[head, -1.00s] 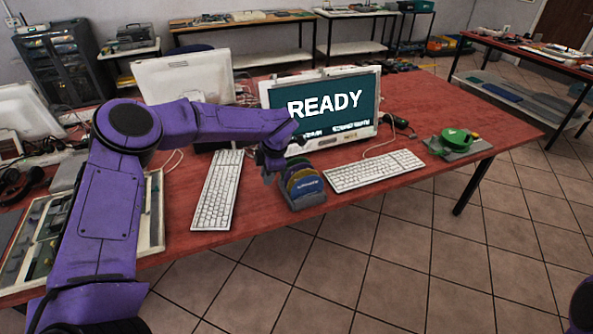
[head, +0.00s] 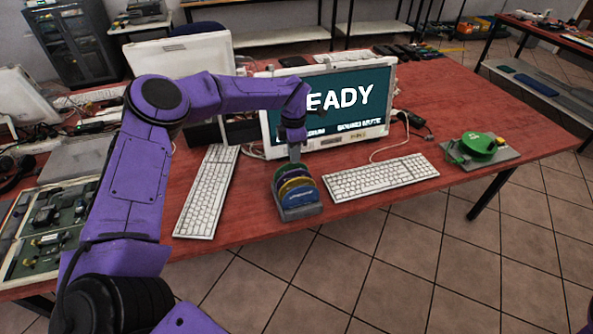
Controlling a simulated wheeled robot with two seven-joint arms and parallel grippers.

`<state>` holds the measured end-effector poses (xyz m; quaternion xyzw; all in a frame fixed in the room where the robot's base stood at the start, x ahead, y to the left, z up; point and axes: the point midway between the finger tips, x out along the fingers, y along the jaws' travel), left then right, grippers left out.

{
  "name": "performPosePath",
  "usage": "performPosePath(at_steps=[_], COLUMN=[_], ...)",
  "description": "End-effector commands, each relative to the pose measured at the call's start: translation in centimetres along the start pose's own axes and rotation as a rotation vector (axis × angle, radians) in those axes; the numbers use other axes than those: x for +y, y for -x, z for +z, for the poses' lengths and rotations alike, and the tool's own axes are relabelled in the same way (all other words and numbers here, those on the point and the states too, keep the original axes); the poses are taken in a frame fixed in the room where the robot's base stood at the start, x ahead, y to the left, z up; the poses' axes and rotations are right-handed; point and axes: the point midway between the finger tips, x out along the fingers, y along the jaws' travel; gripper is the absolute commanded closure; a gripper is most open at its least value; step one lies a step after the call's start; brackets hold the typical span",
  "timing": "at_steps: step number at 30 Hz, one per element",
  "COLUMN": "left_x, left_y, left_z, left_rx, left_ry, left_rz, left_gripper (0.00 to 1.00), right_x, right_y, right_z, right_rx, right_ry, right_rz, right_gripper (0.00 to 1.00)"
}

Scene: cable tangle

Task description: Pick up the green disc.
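The green disc (head: 284,171) stands on edge at the back of a small grey rack (head: 301,213). A yellow disc (head: 292,183) and a blue disc (head: 299,196) stand in front of it and hide most of its face. My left gripper (head: 295,154) points down just above and behind the top of the green disc. It is seen narrow-on, so I cannot tell whether its fingers are open or whether they touch the disc. My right gripper is out of view.
A monitor (head: 355,98) stands close behind my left gripper. Keyboards lie left (head: 207,190) and right (head: 380,177) of the rack. A green round device (head: 478,144) sits on a grey plate at the right. The red table's front edge is close to the rack.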

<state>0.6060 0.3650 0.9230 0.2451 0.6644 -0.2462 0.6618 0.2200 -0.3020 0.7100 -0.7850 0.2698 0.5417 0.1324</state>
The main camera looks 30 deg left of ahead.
Motion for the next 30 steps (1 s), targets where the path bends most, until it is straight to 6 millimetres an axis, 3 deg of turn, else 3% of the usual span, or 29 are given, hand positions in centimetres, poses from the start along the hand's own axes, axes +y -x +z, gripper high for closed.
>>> performPosePath(at_steps=[9,14,20,22,30], left_x=[0.4,0.5,0.5,0.5,0.5], left_y=[-4.3,-6.5,-6.8,-6.8,-6.8], left_z=[-0.5,-0.2,-0.1,-0.1,-0.1], left_rx=[0.004,0.000,-0.001,-0.001,-0.001], left_ry=[0.006,0.005,0.003,0.003,0.003], left_rz=[-0.001,0.002,0.002,0.002,0.002], left_gripper=[0.81,0.81,0.81,1.00,1.00], right_x=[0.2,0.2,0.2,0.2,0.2], right_y=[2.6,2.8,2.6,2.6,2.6], right_z=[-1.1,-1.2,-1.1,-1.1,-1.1], right_rx=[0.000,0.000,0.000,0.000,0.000], right_ry=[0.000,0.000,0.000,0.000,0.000], right_rz=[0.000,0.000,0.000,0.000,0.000], right_gripper=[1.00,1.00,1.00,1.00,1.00])
